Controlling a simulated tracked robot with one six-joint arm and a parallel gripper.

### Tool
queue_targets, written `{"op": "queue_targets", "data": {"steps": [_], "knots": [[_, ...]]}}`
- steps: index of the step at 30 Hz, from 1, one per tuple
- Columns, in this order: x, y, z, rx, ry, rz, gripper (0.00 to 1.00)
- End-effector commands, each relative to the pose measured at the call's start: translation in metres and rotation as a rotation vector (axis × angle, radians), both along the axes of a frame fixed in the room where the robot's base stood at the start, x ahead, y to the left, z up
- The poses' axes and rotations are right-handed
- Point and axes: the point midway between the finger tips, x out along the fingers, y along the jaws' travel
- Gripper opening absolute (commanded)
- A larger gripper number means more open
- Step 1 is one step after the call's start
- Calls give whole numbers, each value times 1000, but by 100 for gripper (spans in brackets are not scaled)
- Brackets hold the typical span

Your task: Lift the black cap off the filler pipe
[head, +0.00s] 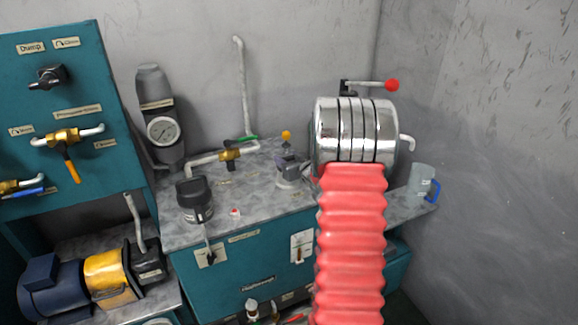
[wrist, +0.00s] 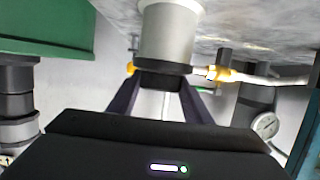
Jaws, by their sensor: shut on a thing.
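In the wrist view my gripper (wrist: 160,86) shows two dark fingers reaching up to either side of a small black cap (wrist: 162,79). The fingers are shut on it. The cap sits against the rim of a light grey pipe (wrist: 167,32), and I see no gap between them. The wrist view looks upside down, with the bench top above.
In the head view a black-lidded canister (head: 194,200), a brass valve (head: 230,154) and a pressure gauge (head: 162,131) stand to the left. A light mug with a blue handle (head: 421,180) is at the right. The front left of the grey bench top (head: 252,206) has some bare room.

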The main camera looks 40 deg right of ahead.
Motion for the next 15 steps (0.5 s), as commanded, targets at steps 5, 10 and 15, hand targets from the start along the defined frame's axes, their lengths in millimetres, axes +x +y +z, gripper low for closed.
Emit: {"op": "queue_targets", "data": {"steps": [5,10,15], "knots": [[-1,1,-5,5,10,-1,22],[-2,1,-5,5,12,-1,22],[-2,1,6,4,10,1,22]]}}
